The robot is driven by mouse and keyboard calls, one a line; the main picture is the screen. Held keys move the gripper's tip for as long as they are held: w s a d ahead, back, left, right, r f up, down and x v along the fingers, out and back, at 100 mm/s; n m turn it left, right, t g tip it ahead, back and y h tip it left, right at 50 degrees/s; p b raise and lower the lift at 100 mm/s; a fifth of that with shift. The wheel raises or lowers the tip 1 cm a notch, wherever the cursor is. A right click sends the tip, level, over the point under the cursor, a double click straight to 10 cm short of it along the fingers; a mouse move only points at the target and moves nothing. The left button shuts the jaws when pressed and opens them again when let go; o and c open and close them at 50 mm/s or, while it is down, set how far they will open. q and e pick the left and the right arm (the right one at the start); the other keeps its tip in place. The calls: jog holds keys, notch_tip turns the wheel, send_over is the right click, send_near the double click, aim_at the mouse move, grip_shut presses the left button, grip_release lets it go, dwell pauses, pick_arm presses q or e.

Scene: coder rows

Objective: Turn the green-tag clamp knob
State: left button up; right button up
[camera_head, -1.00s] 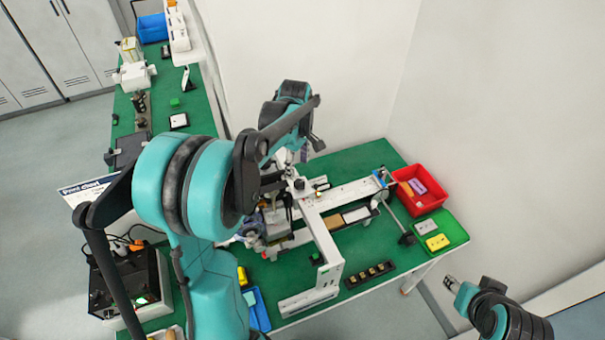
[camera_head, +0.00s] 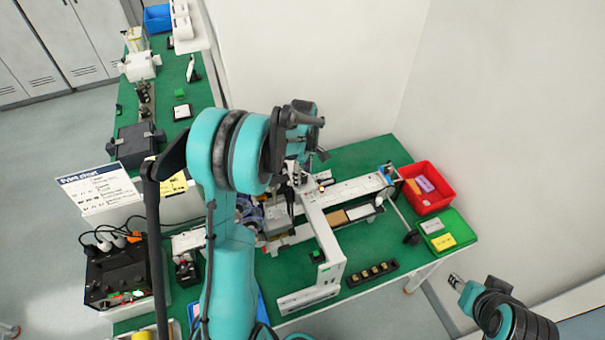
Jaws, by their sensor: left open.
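My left arm comes in from the left and reaches over the white gantry machine (camera_head: 325,235) on the green bench. My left gripper (camera_head: 293,180) is open, pointing down at the machine's back left part; the fingertips are small and partly lost against dark parts there. I cannot make out a clamp knob with a green tag for certain. A small black block with a green top (camera_head: 317,256) sits beside the gantry's upright panel. The area under my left forearm is hidden. My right gripper (camera_head: 456,282) is at the lower right, off the bench, too small to read.
A red bin (camera_head: 428,205) and a green tray (camera_head: 462,225) stand at the bench's right end. A black strip with several brass pieces (camera_head: 371,273) lies in front. A black box with cables (camera_head: 118,275) and a printed sign (camera_head: 98,188) are at left.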

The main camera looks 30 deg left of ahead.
pick_arm(q)
jog(key=c, duration=1.2)
jog(key=shift+o, duration=0.2)
jog(key=m+b, duration=0.2)
jog(key=m, duration=0.1)
jog(key=shift+f+m, duration=0.1)
jog(key=shift+m, duration=0.2)
jog(key=m+b, duration=0.2)
jog(key=m, duration=0.3)
jog(key=shift+m, duration=0.3)
jog(key=m+b, duration=0.1)
jog(key=m, duration=0.4)
jog(key=shift+b, duration=0.4)
jog(key=m+b, duration=0.1)
jog(key=m, duration=0.4)
jog(key=shift+a, duration=0.1)
